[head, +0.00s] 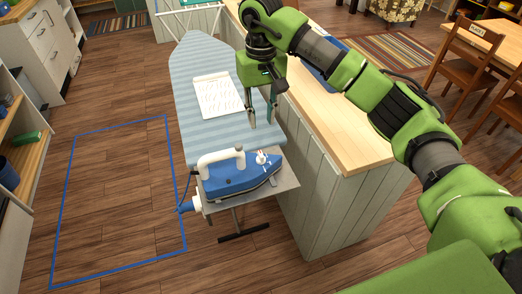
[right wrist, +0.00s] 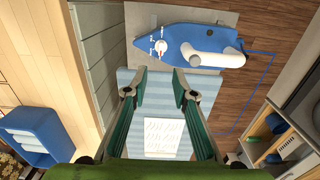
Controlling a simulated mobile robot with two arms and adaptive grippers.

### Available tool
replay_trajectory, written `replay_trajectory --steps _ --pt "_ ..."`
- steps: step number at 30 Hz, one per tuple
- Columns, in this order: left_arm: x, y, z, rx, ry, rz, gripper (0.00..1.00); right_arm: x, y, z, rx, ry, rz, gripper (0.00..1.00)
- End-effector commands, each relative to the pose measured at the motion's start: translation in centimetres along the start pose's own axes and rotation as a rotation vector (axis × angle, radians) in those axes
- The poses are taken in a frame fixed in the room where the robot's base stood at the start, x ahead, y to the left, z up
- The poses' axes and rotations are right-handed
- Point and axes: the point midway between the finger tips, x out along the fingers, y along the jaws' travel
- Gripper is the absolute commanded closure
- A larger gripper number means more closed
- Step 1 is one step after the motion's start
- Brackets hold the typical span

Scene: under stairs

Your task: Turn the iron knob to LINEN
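A blue iron (head: 240,176) with a white handle lies on the metal rest at the near end of the striped ironing board (head: 188,78). Its white knob (head: 262,158) with a red mark is on top, toward the right end. In the right wrist view the iron (right wrist: 205,47) is at the top, and the knob (right wrist: 161,47) shows ahead of my fingertips. My right gripper (head: 262,117) is open and empty, pointing down above the board, beyond the iron and apart from it. The knob's lettering is too small to read. My left gripper is not in view.
A white printed sheet (head: 218,97) lies on the board. A wooden-topped counter (head: 338,120) stands close along the board's right side. A blue tray-like object (head: 318,62) sits on the counter, partly behind my arm. Blue tape (head: 108,128) outlines free floor at left.

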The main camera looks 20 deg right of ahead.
Motion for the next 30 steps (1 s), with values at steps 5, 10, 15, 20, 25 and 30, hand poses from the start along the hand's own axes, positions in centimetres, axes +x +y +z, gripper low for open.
replay_trajectory --steps 5,10,15,20,25,30 --pt "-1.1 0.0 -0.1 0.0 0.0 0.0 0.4 2.3 0.0 0.2 0.0 -0.007 -0.001 0.75" --pt "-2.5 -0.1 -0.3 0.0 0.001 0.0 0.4 5.8 -0.1 0.2 0.001 -0.007 -0.003 0.75" --pt "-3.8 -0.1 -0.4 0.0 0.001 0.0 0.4 9.3 -0.2 0.2 0.001 -0.008 -0.004 0.75" --pt "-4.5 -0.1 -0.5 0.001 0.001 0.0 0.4 11.8 -0.2 0.1 0.001 -0.004 -0.005 0.75" --pt "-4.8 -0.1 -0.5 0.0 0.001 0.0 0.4 13.2 -0.2 0.1 0.0 -0.002 -0.005 0.75" --pt "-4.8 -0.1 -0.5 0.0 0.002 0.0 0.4 13.5 -0.2 0.1 0.0 -0.001 -0.004 0.75"
